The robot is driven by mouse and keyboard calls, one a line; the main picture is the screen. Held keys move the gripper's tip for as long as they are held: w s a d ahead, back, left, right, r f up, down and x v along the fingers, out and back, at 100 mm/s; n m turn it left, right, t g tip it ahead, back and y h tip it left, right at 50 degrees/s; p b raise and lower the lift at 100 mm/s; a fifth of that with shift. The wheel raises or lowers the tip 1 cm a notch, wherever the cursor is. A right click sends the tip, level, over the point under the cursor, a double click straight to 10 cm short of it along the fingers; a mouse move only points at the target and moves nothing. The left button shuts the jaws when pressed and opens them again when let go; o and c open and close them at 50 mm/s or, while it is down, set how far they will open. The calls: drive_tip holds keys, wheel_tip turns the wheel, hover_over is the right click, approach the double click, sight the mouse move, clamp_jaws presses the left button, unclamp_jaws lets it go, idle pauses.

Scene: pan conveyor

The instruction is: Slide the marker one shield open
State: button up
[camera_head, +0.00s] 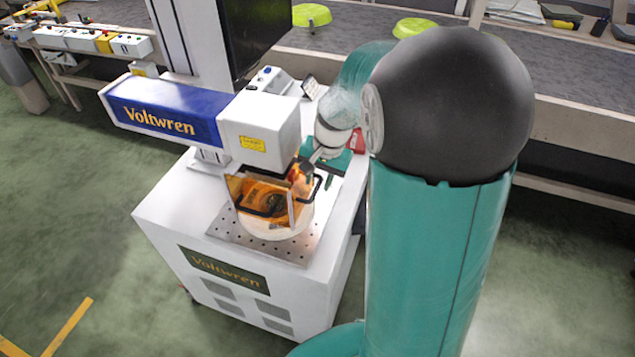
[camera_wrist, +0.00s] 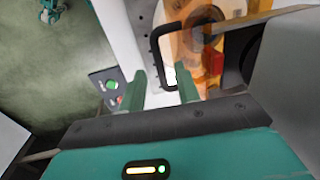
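The marker is a white cabinet (camera_head: 250,285) with a blue Voltwren head (camera_head: 165,112) above a perforated plate (camera_head: 275,243). Its orange see-through shield (camera_head: 262,193) stands around the work space under the head, with black handles on its panels. In the wrist view, one black bar handle (camera_wrist: 155,48) stands out from the orange shield (camera_wrist: 188,58). My gripper (camera_wrist: 161,75) is open, its two green fingers apart, with the handle's near end between or just beyond them. I cannot tell whether they touch. In the head view my gripper is at the shield's right side, partly hidden.
A panel with green and red buttons (camera_wrist: 108,88) lies left of my fingers. A red block (camera_wrist: 213,62) shows by the shield. A grey conveyor (camera_head: 360,30) with lime-green pans (camera_head: 311,15) runs behind the marker. Green floor (camera_head: 70,190) is open at left.

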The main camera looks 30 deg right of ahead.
drive_tip(key=shift+w+a+f, duration=0.1)
drive_tip(key=shift+a+f, duration=0.05)
drive_tip(key=shift+f, duration=0.8)
clamp_jaws()
wheel_tip(320, 180, up, 11)
drive_tip(key=shift+f, duration=0.15)
unclamp_jaws()
